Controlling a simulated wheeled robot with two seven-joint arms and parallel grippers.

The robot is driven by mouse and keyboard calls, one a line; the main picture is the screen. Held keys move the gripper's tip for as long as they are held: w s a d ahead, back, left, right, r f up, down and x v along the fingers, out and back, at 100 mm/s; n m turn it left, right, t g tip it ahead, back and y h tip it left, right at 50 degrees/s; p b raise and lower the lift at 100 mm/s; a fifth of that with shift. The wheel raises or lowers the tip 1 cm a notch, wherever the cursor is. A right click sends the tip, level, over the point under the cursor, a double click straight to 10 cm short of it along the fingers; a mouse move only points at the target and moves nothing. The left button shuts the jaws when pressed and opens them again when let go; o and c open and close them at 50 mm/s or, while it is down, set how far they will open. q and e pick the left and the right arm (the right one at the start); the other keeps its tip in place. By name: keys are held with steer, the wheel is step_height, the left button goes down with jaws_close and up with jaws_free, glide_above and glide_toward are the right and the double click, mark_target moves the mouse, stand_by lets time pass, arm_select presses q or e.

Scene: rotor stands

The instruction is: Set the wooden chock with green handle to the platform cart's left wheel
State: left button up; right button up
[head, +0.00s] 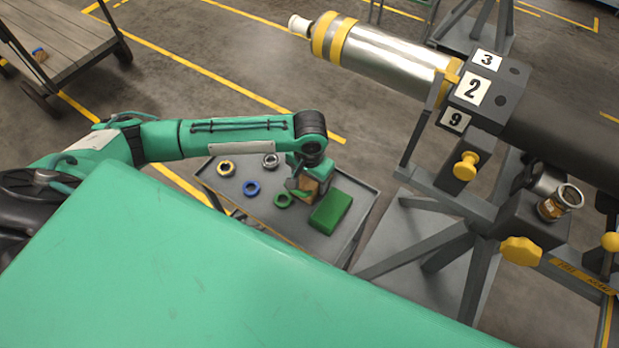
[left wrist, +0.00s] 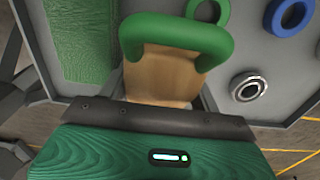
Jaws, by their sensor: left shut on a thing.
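The wooden chock with green handle (left wrist: 163,75) is in the jaws of my left gripper (head: 303,180). In the left wrist view, its pale wood body and thick green handle (left wrist: 178,32) show beyond the gripper's palm; the fingertips are mostly hidden. In the head view the chock (head: 311,188) is just over the grey tray-topped table (head: 352,185); I cannot tell if it touches the top. The platform cart (head: 62,35) stands at the upper left, far from the gripper, with dark wheels (head: 38,102) at its near side. My right gripper is out of view.
A rotor stand (head: 440,205) with a large shaft stands right. Floor between table and cart is open.

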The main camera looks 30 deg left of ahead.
arm_select(q)
steer(key=o, duration=1)
